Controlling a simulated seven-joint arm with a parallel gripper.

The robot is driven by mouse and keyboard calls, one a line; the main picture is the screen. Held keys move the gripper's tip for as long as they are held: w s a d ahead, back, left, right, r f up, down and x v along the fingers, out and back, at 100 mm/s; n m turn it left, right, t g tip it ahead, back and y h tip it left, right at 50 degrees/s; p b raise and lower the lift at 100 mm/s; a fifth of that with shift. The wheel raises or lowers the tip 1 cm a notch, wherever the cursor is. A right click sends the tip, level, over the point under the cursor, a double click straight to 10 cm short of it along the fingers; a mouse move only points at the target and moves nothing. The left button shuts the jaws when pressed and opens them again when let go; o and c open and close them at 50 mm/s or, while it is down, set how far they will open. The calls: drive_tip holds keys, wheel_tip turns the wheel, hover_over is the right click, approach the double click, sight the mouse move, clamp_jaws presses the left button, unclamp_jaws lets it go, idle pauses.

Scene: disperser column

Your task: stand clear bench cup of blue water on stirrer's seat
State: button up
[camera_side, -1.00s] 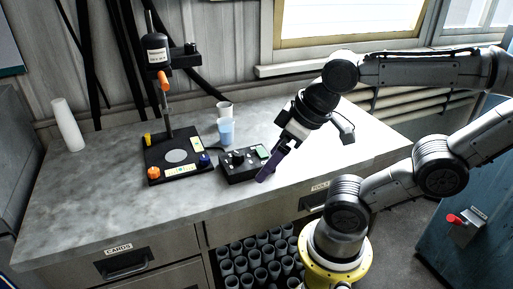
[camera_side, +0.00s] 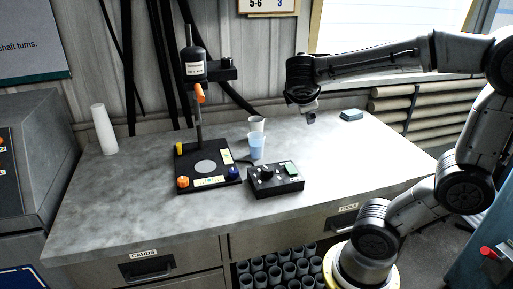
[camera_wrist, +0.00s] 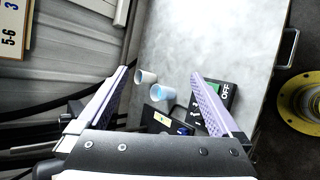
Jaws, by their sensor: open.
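The clear bench cup of blue water (camera_side: 256,149) stands upright on the bench, just right of the stirrer's black base (camera_side: 187,153). The stirrer's seat is a bare pale grey disc (camera_side: 205,167) on that base. In the wrist view the cup (camera_wrist: 163,93) appears between my two purple fingers, farther off and touching neither. My gripper (camera_wrist: 158,77) is open and empty. In the side view my gripper (camera_side: 309,116) hangs above the bench, to the right of the cup. The seat is not visible in the wrist view, where my gripper body covers the lower part.
A whitish cup (camera_side: 257,123) stands close behind the blue-water cup. A black control box (camera_side: 275,180) lies in front of it. The stirrer's post with its dark head (camera_side: 194,66) rises behind the seat. A white cup stack (camera_side: 104,130) stands left; a teal block (camera_side: 351,115) lies right.

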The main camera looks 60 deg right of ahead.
drive_tip(key=w+d+r+n+h, duration=0.1)
drive_tip(key=w+d+n+h, duration=0.45)
drive_tip(key=w, duration=0.45)
drive_tip(key=n+t, duration=0.5)
drive_tip(key=n, duration=0.3)
hover_over(256, 140)
drive_tip(key=w, duration=0.1)
wheel_tip(256, 140, down, 10)
drive_tip(key=shift+n+g, duration=0.4)
drive_tip(key=shift+n, duration=0.05)
drive_tip(key=f, duration=0.9)
drive_tip(key=shift+s+d, duration=0.25)
drive_tip(key=shift+d, duration=0.1)
drive_tip(key=shift+f, duration=0.8)
drive_tip(key=shift+d+f, duration=0.2)
drive_tip(key=shift+f, duration=0.15)
drive_tip(key=x, duration=0.4)
drive_tip(key=shift+w+d+r, duration=0.15)
drive_tip(key=shift+d, duration=0.1)
